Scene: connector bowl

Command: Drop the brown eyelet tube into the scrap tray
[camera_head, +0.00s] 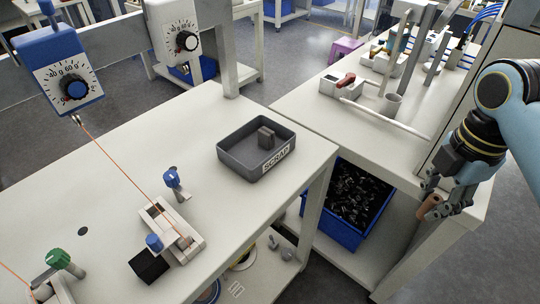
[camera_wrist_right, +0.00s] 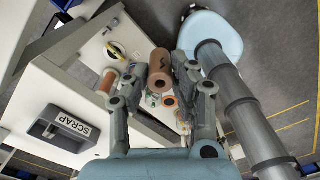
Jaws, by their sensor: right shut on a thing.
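The brown eyelet tube (camera_head: 437,211) is held in my right gripper (camera_head: 432,203) at the right of the head view. In the right wrist view the tube (camera_wrist_right: 160,68) sits between the two fingertips (camera_wrist_right: 163,84), with its round open end showing. The dark grey scrap tray (camera_head: 238,162) stands on the near white table, left of the gripper and well apart from it. It has a white SCRAP label and a grey block (camera_head: 266,137) inside. The tray also shows at the lower left of the wrist view (camera_wrist_right: 45,130). My left gripper is not in view.
A blue bin (camera_head: 331,233) of dark pieces stands on a low shelf between tray and gripper. A white bench (camera_head: 300,105) with fixtures lies behind. Dial gauges (camera_head: 72,85) and a taut orange wire are at the left. Table around the tray is clear.

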